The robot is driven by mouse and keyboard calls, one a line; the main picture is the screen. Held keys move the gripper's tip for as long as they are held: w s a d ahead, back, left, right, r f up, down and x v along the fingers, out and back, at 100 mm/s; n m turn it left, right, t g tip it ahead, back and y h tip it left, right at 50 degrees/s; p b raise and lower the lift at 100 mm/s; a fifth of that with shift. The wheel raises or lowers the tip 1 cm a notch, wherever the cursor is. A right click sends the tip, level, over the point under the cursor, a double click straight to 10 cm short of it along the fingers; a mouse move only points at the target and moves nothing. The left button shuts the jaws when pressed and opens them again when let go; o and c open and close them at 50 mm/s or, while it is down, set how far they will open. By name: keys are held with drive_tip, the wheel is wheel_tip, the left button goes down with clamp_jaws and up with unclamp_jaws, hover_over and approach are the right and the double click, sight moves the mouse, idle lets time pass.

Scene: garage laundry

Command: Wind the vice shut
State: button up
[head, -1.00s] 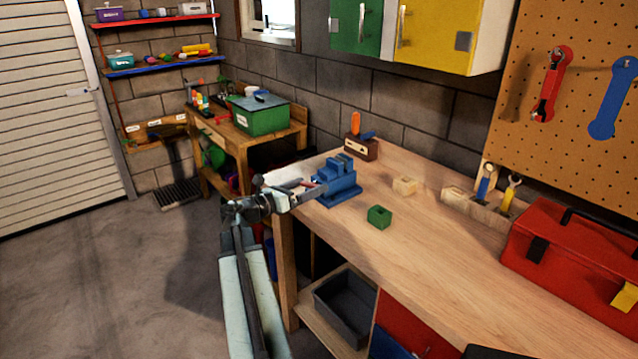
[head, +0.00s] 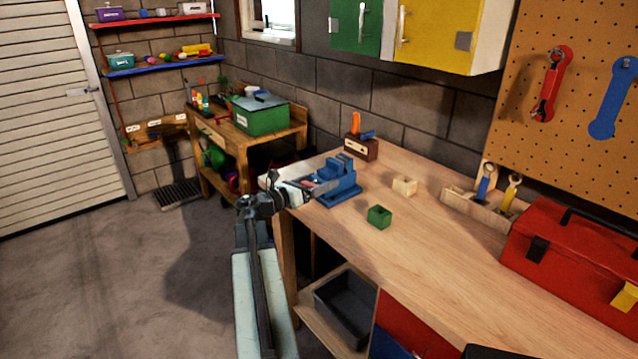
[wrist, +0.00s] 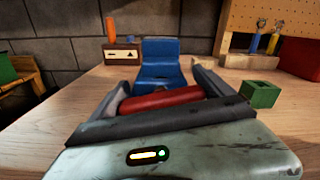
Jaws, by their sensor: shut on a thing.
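The blue vice (head: 338,180) stands at the left end of the wooden workbench, and its blue body also shows in the wrist view (wrist: 162,62). My gripper (head: 315,190) reaches to the vice's near left side. In the wrist view my gripper (wrist: 165,92) is shut on a red bar (wrist: 160,99), which looks like the vice's handle and lies slightly tilted across between the fingers. The bar's middle shows; its ends are partly hidden by the fingers. The screw behind it and the gap between the vice jaws are hard to make out.
A green block (head: 379,216) and a pale wooden block (head: 404,185) lie right of the vice. A small dark box with an orange-handled tool (head: 361,147) stands behind it. A red toolbox (head: 570,250) sits at the right.

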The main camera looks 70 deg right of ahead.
drive_tip(key=m, duration=0.3)
drive_tip(key=shift+m, duration=2)
